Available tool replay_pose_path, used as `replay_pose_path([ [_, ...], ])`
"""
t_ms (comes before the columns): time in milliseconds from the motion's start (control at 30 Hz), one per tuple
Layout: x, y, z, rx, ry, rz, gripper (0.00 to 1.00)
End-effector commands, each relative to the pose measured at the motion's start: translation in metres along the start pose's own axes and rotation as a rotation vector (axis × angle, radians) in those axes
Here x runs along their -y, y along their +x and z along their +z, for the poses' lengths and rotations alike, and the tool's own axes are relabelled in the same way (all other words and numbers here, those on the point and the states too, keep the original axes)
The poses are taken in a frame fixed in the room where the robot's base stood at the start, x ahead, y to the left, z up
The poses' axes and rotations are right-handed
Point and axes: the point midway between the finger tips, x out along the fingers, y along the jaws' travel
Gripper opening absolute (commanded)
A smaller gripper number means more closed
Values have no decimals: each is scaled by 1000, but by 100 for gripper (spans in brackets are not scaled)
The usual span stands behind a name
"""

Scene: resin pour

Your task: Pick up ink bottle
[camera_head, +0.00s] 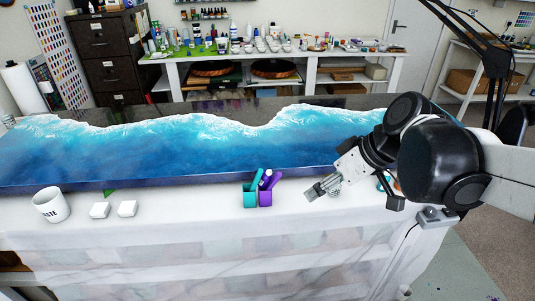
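No ink bottle can be made out for certain. Small teal and orange items (386,181) show at the table's right, partly hidden by my arm, and are too small to identify. My gripper (314,193) is above the front strip of the white table, just right of a teal and purple holder (265,198) with pens or tubes in it. Nothing can be seen held in it. Its fingers are too small to tell whether they are open or shut.
A blue wave resin slab (150,150) fills most of the table. The table front between blocks and holder is clear. Several small bottles and cups stand on the back counter (330,54).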

Motion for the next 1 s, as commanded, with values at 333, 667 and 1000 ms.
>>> replay_pose_path([
  [333,-31,37,-44,-185,-389,-263,47],
  [667,-70,62,-65,-499,-793,-398,47],
  [1000,-89,71,-66,-690,-1003,-409,47],
])
